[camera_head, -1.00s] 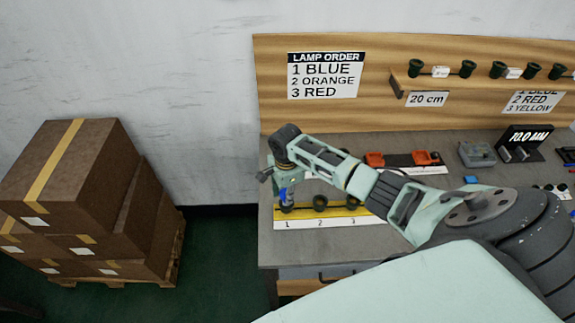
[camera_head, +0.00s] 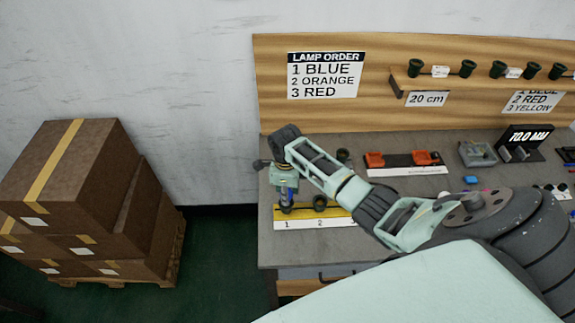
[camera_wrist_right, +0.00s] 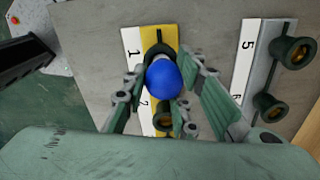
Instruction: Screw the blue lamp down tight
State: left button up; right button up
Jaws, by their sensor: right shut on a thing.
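The blue lamp (camera_wrist_right: 164,80) shows as a round blue dome in the right wrist view, between the fingers of my right gripper (camera_wrist_right: 166,72). It stands over the dark socket (camera_wrist_right: 160,49) at number 1 of the yellow strip (camera_wrist_right: 168,34). My right gripper (camera_head: 286,197) is shut on the lamp and points down at that socket in the head view. How deep the lamp sits in the socket is hidden by the dome and fingers. My left gripper is not in view.
An empty socket (camera_head: 320,202) stands at number 2. A grey strip (camera_wrist_right: 258,60) with two sockets lies beside the yellow one. Orange parts (camera_head: 375,160) sit behind my arm. A sign (camera_head: 325,75) lists blue first. Cartons (camera_head: 70,180) stand left of the bench.

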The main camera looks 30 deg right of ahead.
jog(key=m, duration=0.2)
jog(key=shift+m, duration=0.3)
jog(key=o, duration=1.1)
jog(key=shift+c, duration=0.2)
